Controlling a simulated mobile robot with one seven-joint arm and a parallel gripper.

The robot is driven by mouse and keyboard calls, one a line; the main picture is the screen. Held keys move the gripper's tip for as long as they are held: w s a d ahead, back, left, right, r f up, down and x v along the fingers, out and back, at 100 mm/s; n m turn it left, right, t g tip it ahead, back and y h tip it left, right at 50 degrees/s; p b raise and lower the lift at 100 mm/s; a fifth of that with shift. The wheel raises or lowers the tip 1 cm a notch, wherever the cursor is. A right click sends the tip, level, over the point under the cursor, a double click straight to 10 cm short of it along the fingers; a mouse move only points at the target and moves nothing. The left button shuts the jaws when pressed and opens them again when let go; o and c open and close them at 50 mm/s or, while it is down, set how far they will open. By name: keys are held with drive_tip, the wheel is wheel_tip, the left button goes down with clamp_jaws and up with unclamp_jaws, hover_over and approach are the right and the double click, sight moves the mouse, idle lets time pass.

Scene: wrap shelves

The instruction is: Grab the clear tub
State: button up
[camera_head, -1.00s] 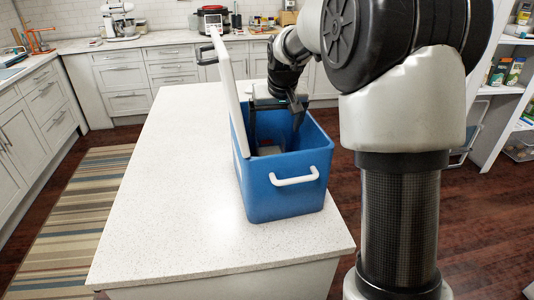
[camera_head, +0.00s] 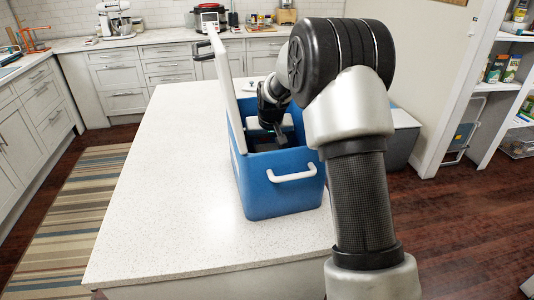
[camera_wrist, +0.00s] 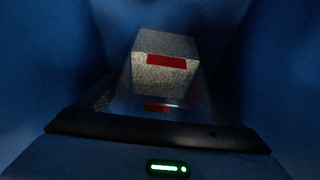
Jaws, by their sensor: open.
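A clear tub (camera_wrist: 195,113) appears faintly in the wrist view, low inside a blue cooler (camera_head: 283,198). Its see-through walls are dim and its full outline is hard to make out. A speckled grey block with a red label (camera_wrist: 165,65) sits at or in it. My gripper (camera_head: 281,142) is open and reaches down into the cooler from above. In the wrist view, a dark bar of my gripper crosses below the tub. I cannot tell whether the fingers touch the tub. In the head view the cooler's front wall and my arm hide the tub.
The cooler's white lid (camera_head: 222,78) stands open on the left, and its side walls close in around my gripper. The cooler stands on a pale counter (camera_head: 165,190) that is bare to the left. A grey box (camera_head: 402,135) is behind my arm.

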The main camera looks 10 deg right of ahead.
drive_tip(key=shift+w, duration=0.1)
drive_tip(key=c, duration=1.5)
